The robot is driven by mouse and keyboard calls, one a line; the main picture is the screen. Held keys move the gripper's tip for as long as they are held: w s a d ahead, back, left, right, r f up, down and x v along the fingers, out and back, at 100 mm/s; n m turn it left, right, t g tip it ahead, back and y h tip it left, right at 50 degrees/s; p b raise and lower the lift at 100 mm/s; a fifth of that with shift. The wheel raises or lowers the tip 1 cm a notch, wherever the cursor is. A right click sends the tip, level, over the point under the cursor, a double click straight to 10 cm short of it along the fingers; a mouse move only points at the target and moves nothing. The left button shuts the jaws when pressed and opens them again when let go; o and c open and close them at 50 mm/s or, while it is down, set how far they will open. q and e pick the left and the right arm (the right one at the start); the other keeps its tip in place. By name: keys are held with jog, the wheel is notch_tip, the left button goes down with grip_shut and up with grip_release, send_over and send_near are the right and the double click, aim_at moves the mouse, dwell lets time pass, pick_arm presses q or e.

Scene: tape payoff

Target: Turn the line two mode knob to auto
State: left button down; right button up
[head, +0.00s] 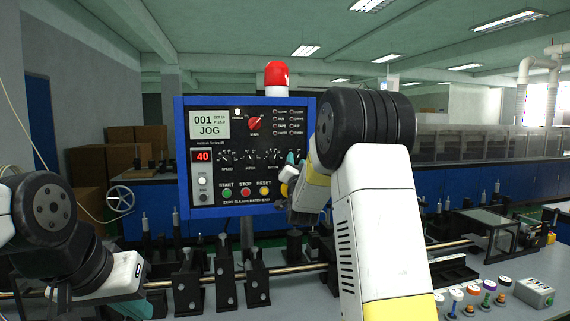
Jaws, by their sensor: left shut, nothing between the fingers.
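The control panel (211,213) has a blue frame and a dark face. Its display (209,124) reads "001" and "JOG". A red knob (256,122) sits right of the display, its pointer tilted to the upper right; its label is too small to read. My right gripper (291,162) is at the panel's lower right, showing teal at a fingertip; my own arm hides that corner and the gap between the fingers. My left gripper (138,292) is shut and empty, low at the left, away from the panel and partly obscured.
Green START (227,192), red STOP (245,191) and amber RESET (263,190) buttons line the panel's bottom. A red beacon (277,75) tops it. Below runs a metal shaft (285,268) with black brackets. Several coloured knobs and a grey box (535,290) stand at right.

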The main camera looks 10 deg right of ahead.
jog(key=shift+c, duration=0.4)
grip_shut()
jog(key=shift+d+n, duration=0.1)
jog(key=shift+n, duration=0.3)
jog(key=n+y, duration=0.1)
jog(key=n, duration=0.2)
jog(key=n+y, duration=0.2)
jog(key=n, duration=0.1)
jog(key=n+t+y, duration=0.1)
jog(key=n+y, duration=0.1)
jog(key=n, duration=0.1)
jog(key=shift+d, duration=0.35)
jog(key=n+y, duration=0.2)
jog(key=n, duration=0.1)
jog(key=n+g+y, duration=0.1)
jog(key=n, duration=0.3)
jog(key=shift+d+r+y, duration=0.1)
jog(key=shift+r+y, duration=0.1)
jog(key=shift+y, duration=0.2)
jog(key=shift+n, duration=0.5)
jog(key=shift+o, duration=0.4)
grip_release()
jog(key=shift+f, duration=0.1)
